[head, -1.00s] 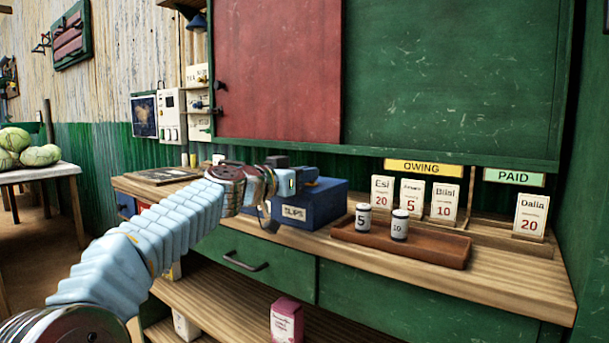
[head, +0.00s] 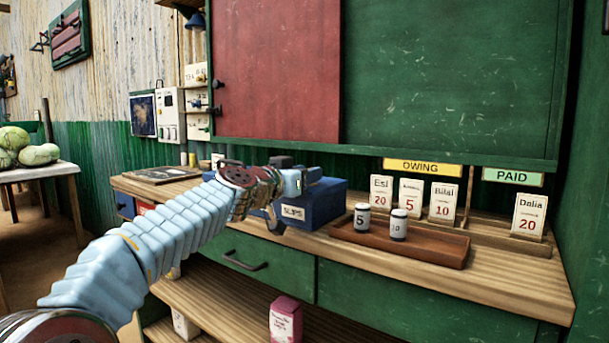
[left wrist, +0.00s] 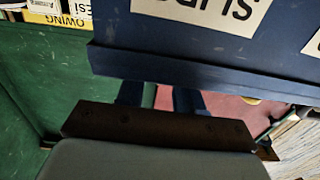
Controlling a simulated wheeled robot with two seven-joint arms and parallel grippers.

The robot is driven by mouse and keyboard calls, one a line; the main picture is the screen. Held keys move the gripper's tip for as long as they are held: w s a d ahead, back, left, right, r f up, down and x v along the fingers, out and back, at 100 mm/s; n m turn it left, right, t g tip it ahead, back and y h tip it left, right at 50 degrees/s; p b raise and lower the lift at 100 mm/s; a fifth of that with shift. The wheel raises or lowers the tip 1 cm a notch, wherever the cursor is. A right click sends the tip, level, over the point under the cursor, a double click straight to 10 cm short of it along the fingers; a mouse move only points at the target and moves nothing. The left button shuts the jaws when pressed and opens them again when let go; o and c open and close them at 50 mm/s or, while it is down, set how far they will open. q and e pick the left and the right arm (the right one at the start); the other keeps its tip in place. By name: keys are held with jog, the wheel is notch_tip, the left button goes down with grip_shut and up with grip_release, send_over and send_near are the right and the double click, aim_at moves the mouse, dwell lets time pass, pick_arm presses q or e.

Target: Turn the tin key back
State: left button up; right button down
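The blue tin (head: 325,205), with a paper label reading SLIPS, stands on the wooden counter. It fills the top of the left wrist view (left wrist: 215,50), its label upside down there. My left gripper (head: 312,176) is in front of the tin's upper left part, its fingers pointing right. In the left wrist view its two dark blue fingers (left wrist: 158,97) stand apart with background showing between them, so it looks open and empty. I cannot make out the key; a small yellowish spot shows below the tin's edge at the right of the wrist view. My right gripper is not in view.
A brown tray (head: 420,250) with two small labelled weights (head: 399,225) lies right of the tin. Name cards (head: 410,196) stand behind it under the OWING sign, and another under PAID. A drawer (head: 258,262) is below the counter. The counter's front right is clear.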

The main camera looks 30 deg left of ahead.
pick_arm(q)
jog(key=s+b, duration=0.3)
jog(key=s, duration=1)
jog(key=shift+s+a, duration=0.4)
